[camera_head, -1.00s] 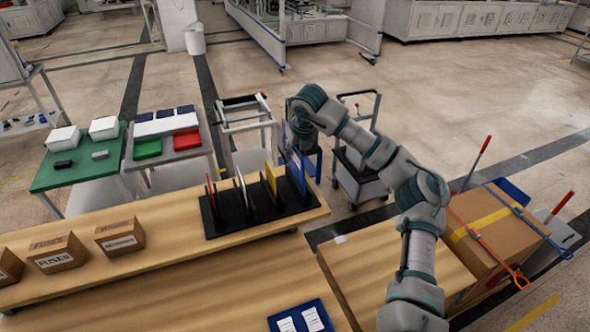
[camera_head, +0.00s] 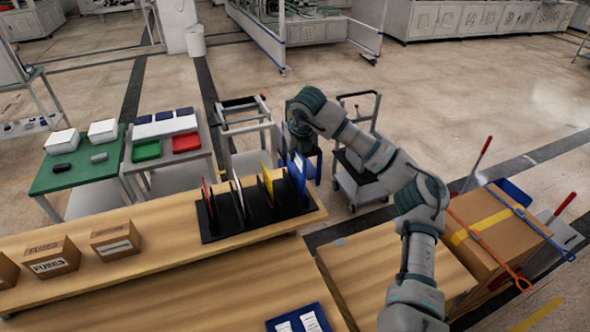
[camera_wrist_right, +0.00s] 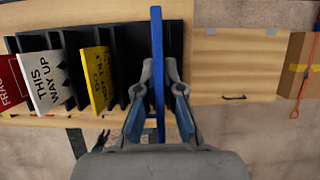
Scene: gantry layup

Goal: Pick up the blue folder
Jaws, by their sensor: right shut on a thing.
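The blue folder (camera_head: 298,172) stands upright at the right end of the black rack (camera_head: 262,221) on the wooden table. In the right wrist view the blue folder (camera_wrist_right: 157,70) shows edge-on between the two fingers. My right gripper (camera_wrist_right: 158,100) is shut on it, with a finger on each side. In the head view my right gripper (camera_head: 300,150) is at the folder's top edge, partly hidden behind my own wrist. My left gripper is not in view.
A yellow folder (camera_head: 268,185), a white folder (camera_head: 238,190) and a red folder (camera_head: 208,195) stand in the rack to the left. Small cardboard boxes (camera_head: 115,240) sit on the table's left. A blue tray (camera_head: 300,318) with white labels lies near the front.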

